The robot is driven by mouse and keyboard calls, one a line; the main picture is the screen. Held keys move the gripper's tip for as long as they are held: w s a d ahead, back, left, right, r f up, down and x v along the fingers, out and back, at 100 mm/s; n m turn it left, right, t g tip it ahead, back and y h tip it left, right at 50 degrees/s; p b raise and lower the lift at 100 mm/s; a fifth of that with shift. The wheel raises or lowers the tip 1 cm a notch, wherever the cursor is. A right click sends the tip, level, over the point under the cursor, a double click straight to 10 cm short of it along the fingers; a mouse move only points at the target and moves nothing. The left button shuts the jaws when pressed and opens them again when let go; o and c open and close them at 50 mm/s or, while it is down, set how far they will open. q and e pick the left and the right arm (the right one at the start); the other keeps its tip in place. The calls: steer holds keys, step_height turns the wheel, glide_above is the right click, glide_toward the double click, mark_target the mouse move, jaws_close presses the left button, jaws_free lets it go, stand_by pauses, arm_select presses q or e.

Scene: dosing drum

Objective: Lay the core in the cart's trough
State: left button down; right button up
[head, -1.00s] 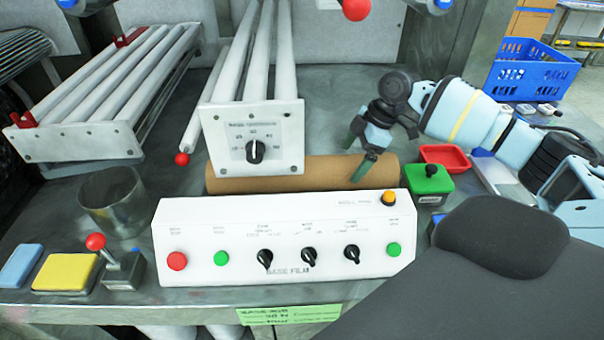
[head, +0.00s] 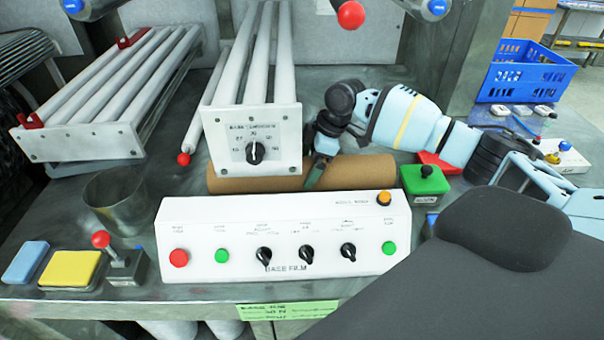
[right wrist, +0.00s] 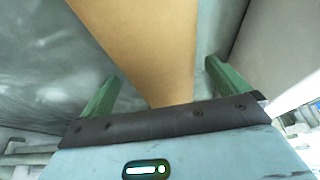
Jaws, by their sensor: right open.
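The core, a brown cardboard tube (head: 352,172), lies across the table behind the white control panel in the head view. Its left part passes beneath the white dial plate. My right gripper (head: 315,175) is at the core's middle, just right of the dial plate, with its fingers pointing down. In the right wrist view the core (right wrist: 145,40) runs into the space between the two green fingers of this open gripper (right wrist: 164,72). Gaps show on both sides of the core there. My left gripper is not in view. I cannot make out a cart or trough.
The white control panel (head: 283,262) stands close in front of the core, and the dial plate (head: 252,140) with its rollers stands over it. A green box (head: 427,182) and red tray (head: 438,163) are at right. A metal cup (head: 115,203) stands at left.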

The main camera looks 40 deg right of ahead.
steer(key=x, duration=0.3)
steer(key=shift+f, duration=0.15)
steer(key=c, duration=1.5)
steer(key=shift+o, duration=0.2)
steer(key=shift+w, duration=0.1)
